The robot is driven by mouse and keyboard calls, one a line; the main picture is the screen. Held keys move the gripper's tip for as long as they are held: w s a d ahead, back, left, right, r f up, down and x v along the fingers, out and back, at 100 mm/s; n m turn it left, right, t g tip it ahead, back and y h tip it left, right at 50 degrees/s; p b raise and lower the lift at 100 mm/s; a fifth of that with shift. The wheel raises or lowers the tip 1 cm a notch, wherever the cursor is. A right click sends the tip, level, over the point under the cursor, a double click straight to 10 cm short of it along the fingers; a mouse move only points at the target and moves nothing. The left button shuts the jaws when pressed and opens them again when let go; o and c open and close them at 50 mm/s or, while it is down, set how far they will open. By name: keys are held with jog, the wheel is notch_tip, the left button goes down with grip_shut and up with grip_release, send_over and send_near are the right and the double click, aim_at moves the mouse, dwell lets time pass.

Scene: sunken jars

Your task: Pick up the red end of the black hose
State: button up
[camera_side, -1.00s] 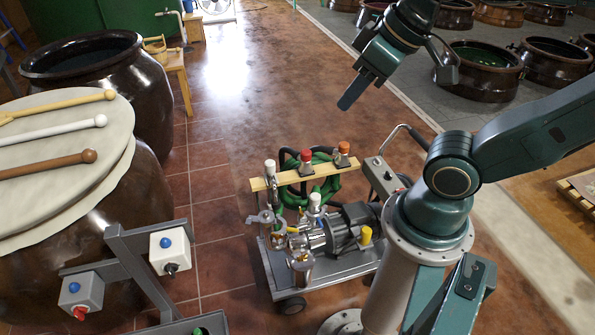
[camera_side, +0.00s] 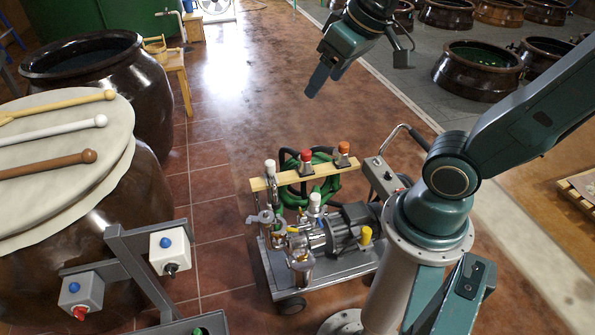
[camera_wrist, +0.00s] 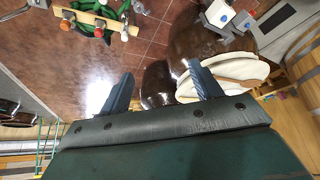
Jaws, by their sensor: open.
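The red end (camera_side: 306,156) stands upright on a pale wooden bar (camera_side: 325,172) across the pump cart, between a white end (camera_side: 270,167) and an orange end (camera_side: 343,148). A black hose (camera_side: 284,160) loops behind the bar, partly hidden; its join to the red end is unclear. In the wrist view the red end (camera_wrist: 99,24) is small at the upper left. My gripper (camera_side: 318,82) is open and empty, high above and behind the cart. In the wrist view its two fingers (camera_wrist: 158,76) are apart with nothing between them.
The cart (camera_side: 335,278) carries a metal pump and a green hose (camera_side: 325,190). Large brown jars (camera_side: 100,75) stand at left, one with a cover holding mallets. A grey frame with switch boxes (camera_side: 168,250) is in front. The tiled floor behind the cart is clear.

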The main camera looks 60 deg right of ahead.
jog(key=w+d+f+m+g+h, duration=0.1)
jog(key=w+d+f+m, duration=0.2)
jog(key=w+d+f, duration=0.45)
jog(key=w+d+f+m+h, duration=0.1)
jog(key=w+d+f+m, duration=0.25)
jog(key=w+d, duration=0.6)
jog(key=w+d+f+m, duration=0.1)
jog(key=d+f, duration=0.4)
jog(key=f, duration=0.4)
jog(key=d+f+m+g+h, duration=0.1)
jog(key=d+f+m, duration=0.1)
jog(key=d+f, duration=0.3)
jog(key=w+d+f+m+g, duration=0.1)
jog(key=d+f, duration=0.4)
jog(key=f, duration=0.9)
jog(key=shift+w+d+m+h, duration=0.3)
jog(key=shift+d+m, duration=0.05)
jog(key=shift+m, duration=0.1)
jog(key=shift+f, duration=0.15)
send_over(306, 151)
jog(key=s+a, duration=0.1)
jog(key=a, duration=0.1)
jog(key=shift+g, duration=0.3)
jog(key=shift+f, duration=3.85)
jog(key=shift+f, duration=0.15)
jog(key=shift+x, duration=2.45)
